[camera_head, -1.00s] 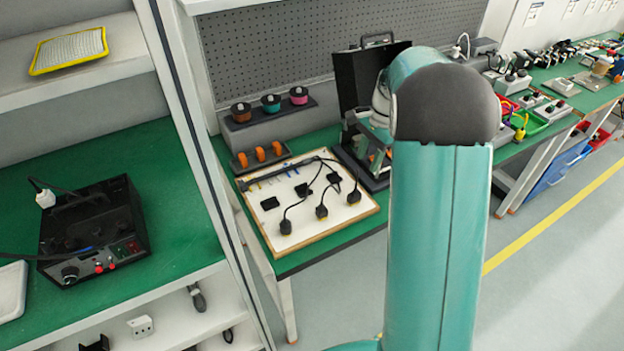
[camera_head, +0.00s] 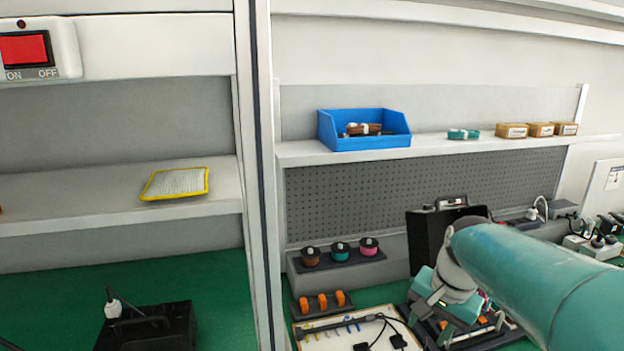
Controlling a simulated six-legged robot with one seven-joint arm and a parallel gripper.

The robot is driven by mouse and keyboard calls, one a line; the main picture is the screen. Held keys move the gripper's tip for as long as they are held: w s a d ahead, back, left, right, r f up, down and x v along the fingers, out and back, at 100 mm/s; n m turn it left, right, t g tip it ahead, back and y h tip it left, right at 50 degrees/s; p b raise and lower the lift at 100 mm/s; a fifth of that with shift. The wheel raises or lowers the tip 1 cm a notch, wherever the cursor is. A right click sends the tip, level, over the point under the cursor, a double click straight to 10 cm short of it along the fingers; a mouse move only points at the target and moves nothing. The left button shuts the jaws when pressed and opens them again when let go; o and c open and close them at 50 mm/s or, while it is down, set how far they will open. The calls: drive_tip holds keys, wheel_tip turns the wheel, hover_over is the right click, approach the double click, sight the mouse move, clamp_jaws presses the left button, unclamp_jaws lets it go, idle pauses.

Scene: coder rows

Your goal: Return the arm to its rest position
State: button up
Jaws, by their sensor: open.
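My teal arm (camera_head: 540,280) reaches in from the lower right of the head view toward the workbench. It bends at a dark elbow cap and a white joint. My gripper (camera_head: 432,312) is small in this view, low over the bench in front of an open black case (camera_head: 425,238). It is open, and I see nothing held in it. Its fingertips are partly hidden against the case and tools behind.
A white board with black cables (camera_head: 330,341) lies left of my gripper. Orange parts (camera_head: 322,302) and spools (camera_head: 340,251) stand behind it. A blue bin (camera_head: 365,130) is on the shelf above. A white post (camera_head: 262,180) separates the left bench, with a black device (camera_head: 150,328).

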drive_tip(key=s+a+n+t, duration=0.1)
drive_tip(key=s+a+n, duration=0.1)
drive_tip(key=s, duration=0.3)
drive_tip(key=s+a+n+t, duration=0.1)
drive_tip(key=s+a+n, duration=0.1)
drive_tip(key=s, duration=0.3)
drive_tip(key=s+a+n+t+h, duration=0.1)
drive_tip(key=s+a+n, duration=0.1)
drive_tip(key=s+n, duration=0.2)
drive_tip(key=shift+s+r, duration=0.35)
drive_tip(key=shift+s, duration=0.35)
